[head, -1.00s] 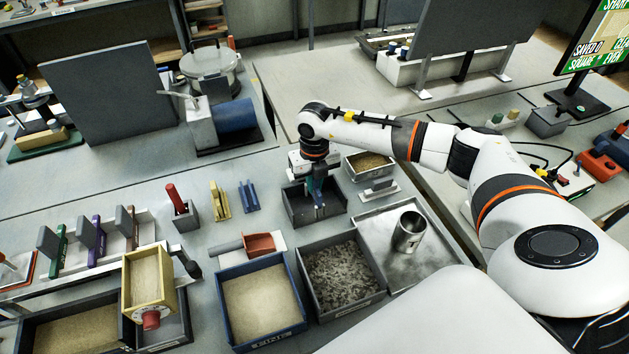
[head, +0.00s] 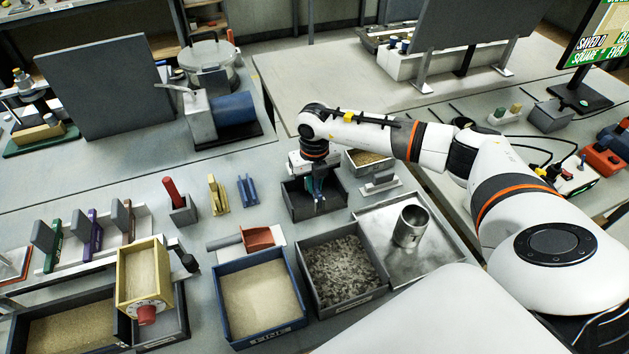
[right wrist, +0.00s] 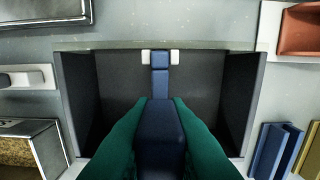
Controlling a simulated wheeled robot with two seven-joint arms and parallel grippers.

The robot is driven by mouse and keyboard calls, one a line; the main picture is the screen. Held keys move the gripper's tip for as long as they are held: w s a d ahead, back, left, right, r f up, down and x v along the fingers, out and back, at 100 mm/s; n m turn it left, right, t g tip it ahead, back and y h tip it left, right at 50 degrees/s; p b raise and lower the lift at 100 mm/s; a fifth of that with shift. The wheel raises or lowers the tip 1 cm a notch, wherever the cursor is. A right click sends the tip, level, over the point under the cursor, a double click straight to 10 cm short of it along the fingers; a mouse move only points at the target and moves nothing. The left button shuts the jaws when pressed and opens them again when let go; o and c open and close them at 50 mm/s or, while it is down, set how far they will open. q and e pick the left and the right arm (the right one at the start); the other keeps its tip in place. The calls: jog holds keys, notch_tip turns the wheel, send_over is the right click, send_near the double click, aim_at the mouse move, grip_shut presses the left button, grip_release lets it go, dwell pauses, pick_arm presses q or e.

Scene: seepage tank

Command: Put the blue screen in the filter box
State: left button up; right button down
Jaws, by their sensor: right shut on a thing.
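The blue screen (right wrist: 160,130) is between the green fingers of my right gripper (right wrist: 160,108), which is shut on it. In the head view the right gripper (head: 318,190) points down into the dark open filter box (head: 298,203), where the screen is mostly hidden. In the right wrist view the screen's narrow blue part reaches between two small white blocks at the box's (right wrist: 85,110) far edge. I cannot tell whether the screen touches the box floor. My left gripper is not in view.
An empty blue stand (head: 248,192) and a yellow stand (head: 217,197) are left of the box. A red scoop (head: 258,238) lies in front. A gravel bin (head: 325,312) and a metal tray (head: 385,205) with a steel cup (head: 410,228) are close by.

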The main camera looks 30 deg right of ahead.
jog(key=shift+f, duration=0.3)
jog(key=c, duration=1.3)
grip_release()
jog(key=shift+r, duration=0.1)
notch_tip(320, 180, up, 12)
jog(key=b, duration=0.2)
jog(key=shift+b, duration=0.3)
